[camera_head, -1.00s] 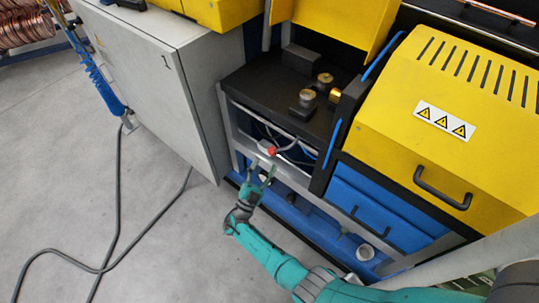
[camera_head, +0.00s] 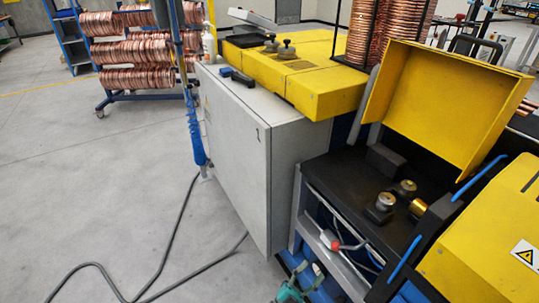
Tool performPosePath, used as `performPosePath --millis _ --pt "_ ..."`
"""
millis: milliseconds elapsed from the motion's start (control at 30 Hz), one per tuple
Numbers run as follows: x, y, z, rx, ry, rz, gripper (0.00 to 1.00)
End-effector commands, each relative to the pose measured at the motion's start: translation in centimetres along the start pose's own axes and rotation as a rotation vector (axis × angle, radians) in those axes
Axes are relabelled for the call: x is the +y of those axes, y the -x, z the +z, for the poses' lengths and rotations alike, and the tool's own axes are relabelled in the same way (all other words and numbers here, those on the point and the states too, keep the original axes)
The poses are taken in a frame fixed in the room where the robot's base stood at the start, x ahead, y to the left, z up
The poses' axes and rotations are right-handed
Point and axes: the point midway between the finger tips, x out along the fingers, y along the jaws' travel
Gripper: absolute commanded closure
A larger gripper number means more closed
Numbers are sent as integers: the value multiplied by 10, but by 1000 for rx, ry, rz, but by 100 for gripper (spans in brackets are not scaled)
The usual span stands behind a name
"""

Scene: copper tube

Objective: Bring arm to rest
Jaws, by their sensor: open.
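My gripper (camera_head: 309,272) is at the bottom edge of the head view, only partly in frame. Its fingers are apart with nothing seen between them. The teal wrist (camera_head: 290,292) shows below it, and the rest of my arm is cut off by the frame. The gripper is in front of the open machine bay, just below and left of a red knob (camera_head: 335,246) on the frame. I cannot tell whether it touches anything.
A grey cabinet (camera_head: 235,160) stands left of the gripper. The yellow machine cover (camera_head: 500,240) is at right, with a raised yellow lid (camera_head: 440,100) behind the black worktop (camera_head: 345,185). A cable (camera_head: 170,250) lies on the open floor at left. Copper coils (camera_head: 130,50) hang on a rack behind.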

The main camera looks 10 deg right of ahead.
Motion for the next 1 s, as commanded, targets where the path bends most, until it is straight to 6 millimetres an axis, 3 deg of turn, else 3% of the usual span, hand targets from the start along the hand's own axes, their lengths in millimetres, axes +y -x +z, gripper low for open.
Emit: performPosePath --millis 167,267,367,567,800,1000 --pt "22 3 4 -46 63 28 43" --pt "60 9 11 -138 179 78 43" --pt "111 20 17 -279 328 137 43" --pt "207 55 19 -608 586 197 43" --pt "289 110 -6 -1010 767 146 43" --pt "321 155 -46 -1303 804 2 43"
